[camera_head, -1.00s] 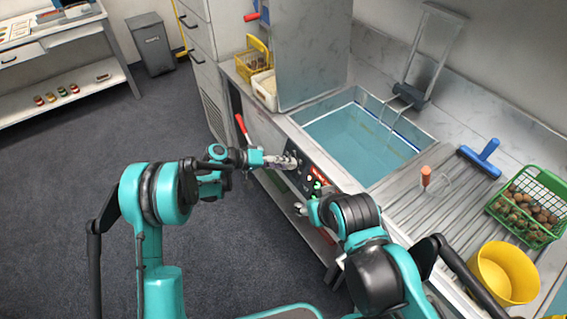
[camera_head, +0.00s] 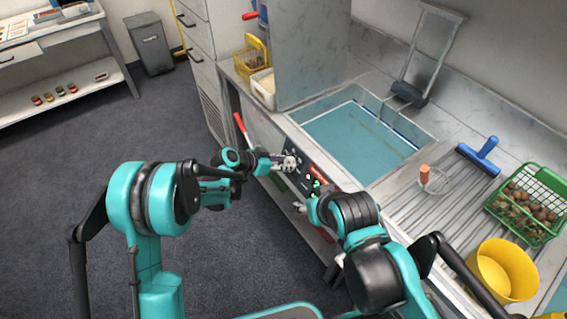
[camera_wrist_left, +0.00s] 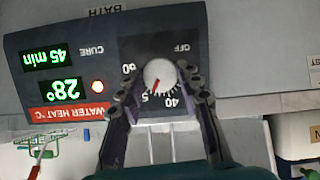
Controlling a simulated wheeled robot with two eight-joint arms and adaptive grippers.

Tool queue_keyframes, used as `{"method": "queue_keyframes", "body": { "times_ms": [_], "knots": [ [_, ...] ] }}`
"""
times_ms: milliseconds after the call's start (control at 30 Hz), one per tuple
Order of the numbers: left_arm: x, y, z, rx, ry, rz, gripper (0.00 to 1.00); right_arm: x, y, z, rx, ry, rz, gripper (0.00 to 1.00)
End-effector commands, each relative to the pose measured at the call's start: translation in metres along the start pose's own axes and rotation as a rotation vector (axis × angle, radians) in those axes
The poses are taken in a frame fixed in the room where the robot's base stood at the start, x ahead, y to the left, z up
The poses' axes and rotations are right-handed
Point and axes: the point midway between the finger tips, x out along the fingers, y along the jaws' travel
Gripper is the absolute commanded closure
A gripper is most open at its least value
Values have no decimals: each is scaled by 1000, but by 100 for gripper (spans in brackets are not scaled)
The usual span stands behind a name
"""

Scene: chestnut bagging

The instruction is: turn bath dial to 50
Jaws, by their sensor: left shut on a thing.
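The bath dial (camera_wrist_left: 158,76) is a round white knob with a red pointer line, on a dark control panel (camera_wrist_left: 62,58) that appears upside down in the left wrist view. The pointer points at the scale between the partly hidden 50 mark and the 40 mark, closer to the 50. My left gripper (camera_head: 288,162) is shut on the dial, with one finger on each side of it in the left wrist view (camera_wrist_left: 160,92). The panel's display reads 28° and 45 min. My right gripper (camera_head: 309,207) is beside the panel's right end; its fingers are too small to read.
A water bath (camera_head: 360,140) lies behind the panel. A ribbed draining board (camera_head: 440,215) holds an orange-handled tool (camera_head: 425,174), a blue-handled tool (camera_head: 479,156), a green basket (camera_head: 505,215) of chestnuts and a yellow bucket (camera_head: 507,275). A red lever (camera_head: 240,124) sits left of the panel.

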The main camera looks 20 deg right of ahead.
Motion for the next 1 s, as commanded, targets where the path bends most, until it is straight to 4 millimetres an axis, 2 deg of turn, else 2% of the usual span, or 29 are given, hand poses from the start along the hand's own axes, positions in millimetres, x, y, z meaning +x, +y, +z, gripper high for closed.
{"method": "queue_keyframes", "body": {
  "times_ms": [400,1000],
  "knots": [
    [1,2,2,209,3,-66,94,5,0,3,0,0,0,48],
    [1,2,1,248,4,-79,94,5,0,4,0,0,0,48]
  ]
}}
